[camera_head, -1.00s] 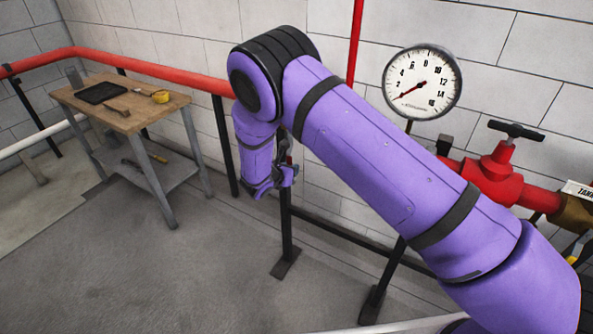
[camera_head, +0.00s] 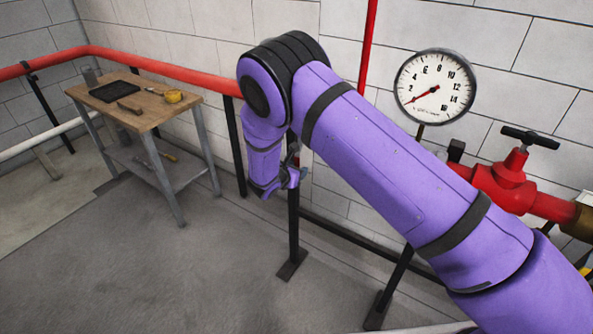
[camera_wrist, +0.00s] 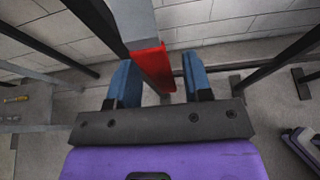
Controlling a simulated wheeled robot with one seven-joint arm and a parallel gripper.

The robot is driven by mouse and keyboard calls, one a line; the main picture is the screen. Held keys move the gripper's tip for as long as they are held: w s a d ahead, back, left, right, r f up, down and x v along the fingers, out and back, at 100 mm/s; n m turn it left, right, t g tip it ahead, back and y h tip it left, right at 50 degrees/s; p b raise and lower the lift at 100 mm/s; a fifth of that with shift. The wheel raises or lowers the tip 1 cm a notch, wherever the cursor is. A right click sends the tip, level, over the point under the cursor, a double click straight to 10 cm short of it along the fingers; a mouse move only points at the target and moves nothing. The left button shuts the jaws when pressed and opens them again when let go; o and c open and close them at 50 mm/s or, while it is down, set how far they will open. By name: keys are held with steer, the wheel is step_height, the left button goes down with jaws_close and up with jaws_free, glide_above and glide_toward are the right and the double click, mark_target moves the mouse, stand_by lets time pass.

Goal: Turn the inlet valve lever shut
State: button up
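No inlet valve lever can be made out for certain. A red valve (camera_head: 507,180) with a black T-shaped handle (camera_head: 530,137) sits on the pipe at the right in the head view. I cannot tell if it is the inlet valve. My gripper (camera_head: 292,180) hangs low at the end of my purple arm, left of the valve and well apart from it. In the wrist view its two blue fingers (camera_wrist: 160,82) stand apart. A red part (camera_wrist: 153,67) shows between them in the picture, with no visible contact.
A pressure gauge (camera_head: 435,86) is on the wall side behind my arm. A wooden-topped workbench (camera_head: 150,112) with tools stands at the left. A red pipe (camera_head: 165,68) runs along the wall on black posts (camera_head: 293,225). The floor (camera_head: 120,260) at front left is clear.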

steer(key=v, duration=1)
steer(key=shift+s+a, duration=0.15)
steer(key=shift+s, duration=0.2)
